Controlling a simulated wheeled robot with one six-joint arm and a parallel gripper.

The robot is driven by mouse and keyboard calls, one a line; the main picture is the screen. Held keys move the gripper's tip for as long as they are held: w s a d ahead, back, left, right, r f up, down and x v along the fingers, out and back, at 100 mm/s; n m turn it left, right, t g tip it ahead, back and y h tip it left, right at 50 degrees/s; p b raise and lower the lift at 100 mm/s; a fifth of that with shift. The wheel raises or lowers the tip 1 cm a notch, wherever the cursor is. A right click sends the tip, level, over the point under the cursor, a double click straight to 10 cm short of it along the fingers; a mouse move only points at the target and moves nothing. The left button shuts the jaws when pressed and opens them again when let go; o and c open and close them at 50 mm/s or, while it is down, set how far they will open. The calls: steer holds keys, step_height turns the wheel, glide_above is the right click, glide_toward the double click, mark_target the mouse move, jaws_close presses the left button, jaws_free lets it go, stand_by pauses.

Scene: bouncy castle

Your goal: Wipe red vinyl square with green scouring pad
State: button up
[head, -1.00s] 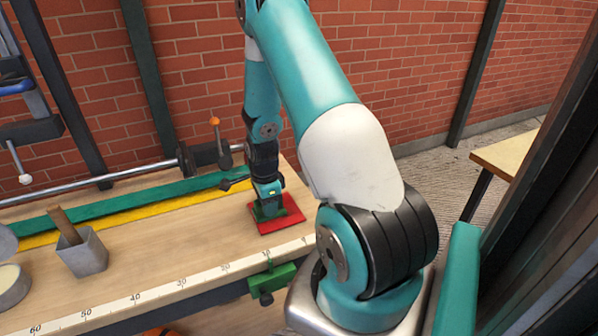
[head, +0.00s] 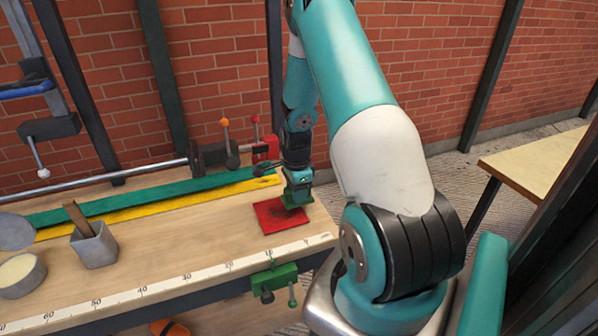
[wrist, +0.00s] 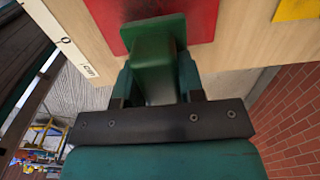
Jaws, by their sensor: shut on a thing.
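The red vinyl square (head: 270,218) lies flat on the wooden bench near its right end, with a darker smudge on it. It also shows at the top of the wrist view (wrist: 201,22). My gripper (head: 298,196) is shut on the green scouring pad (wrist: 158,62), which has a block-like green grip between the fingers. The pad is at the right edge of the square, overlapping it in the wrist view. I cannot tell whether the pad touches the square. The gripper hides part of the pad in the head view.
A grey cup with a wooden stick (head: 95,250) and a round tin (head: 20,276) stand at left. Green (head: 150,198) and yellow strips lie behind the square. A metal bar with clamps runs along the back. A green clamp (head: 273,280) sits on the front edge. The middle bench is clear.

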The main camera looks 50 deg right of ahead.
steer(key=shift+s+d+r+p, duration=0.15)
steer(key=shift+r+p, duration=0.4)
steer(key=shift+r, duration=0.4)
steer(key=shift+r+p, duration=1.45)
steer(key=shift+r, duration=0.4)
